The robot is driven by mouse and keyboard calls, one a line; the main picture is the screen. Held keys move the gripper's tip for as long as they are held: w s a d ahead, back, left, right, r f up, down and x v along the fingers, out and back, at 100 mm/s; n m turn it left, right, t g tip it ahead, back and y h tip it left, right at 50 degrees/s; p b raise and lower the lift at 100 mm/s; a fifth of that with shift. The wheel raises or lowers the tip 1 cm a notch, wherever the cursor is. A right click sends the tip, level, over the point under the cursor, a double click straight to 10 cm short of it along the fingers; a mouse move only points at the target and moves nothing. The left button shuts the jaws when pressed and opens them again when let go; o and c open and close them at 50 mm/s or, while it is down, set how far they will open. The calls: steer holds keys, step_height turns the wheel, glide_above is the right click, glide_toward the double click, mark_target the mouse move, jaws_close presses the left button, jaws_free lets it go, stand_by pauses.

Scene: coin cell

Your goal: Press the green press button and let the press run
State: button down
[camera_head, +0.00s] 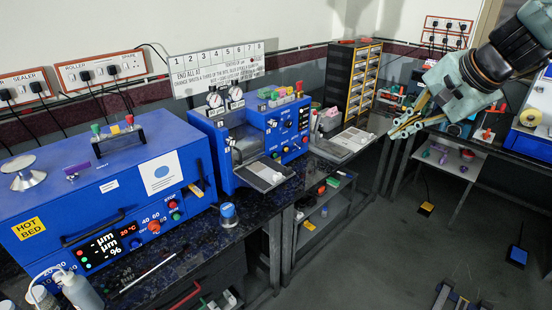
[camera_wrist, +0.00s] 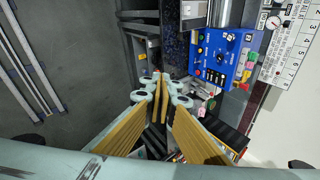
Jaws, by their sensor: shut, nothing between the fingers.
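A blue machine with two gauges (camera_head: 245,135) stands on the bench in the middle of the head view. Its front panel carries several small coloured buttons, and its blue panel (camera_wrist: 222,55) also shows at the upper right of the wrist view. I cannot tell for certain which button is the green press button. My gripper (camera_head: 402,129) hangs at the right in the head view, well to the right of this machine and apart from it. It shows in the wrist view (camera_wrist: 161,82) with its tips close together and nothing held between them.
A large blue hot-bed machine (camera_head: 105,200) fills the left of the bench. A drawer cabinet (camera_head: 356,75) stands behind, between the blue machine and my gripper. A white tray (camera_head: 345,141) lies at the bench edge. Open grey floor (camera_head: 400,235) lies in front.

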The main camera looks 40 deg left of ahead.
mark_target(275, 156)
steer(key=w+a+f+m+y+b, duration=0.1)
steer(key=w+a+f, duration=0.3)
steer(key=a+f, duration=0.55)
steer(key=w+a+f+m, duration=0.1)
steer(key=w+a+f, duration=0.4)
steer(key=a, duration=0.7)
steer(key=a+f+m+y+b, duration=0.1)
steer(key=a+f+m, duration=0.2)
steer(key=a+f, duration=1.4)
step_height(275, 156, down, 3)
steer(key=shift+s+a+r+g, duration=0.15)
steer(key=shift+s+a+g, duration=0.05)
steer(key=shift+s+g, duration=0.15)
steer(key=shift+a, duration=0.25)
steer(key=a+p, duration=0.8)
steer(key=shift+w+a, duration=0.15)
steer(key=shift+w, duration=0.05)
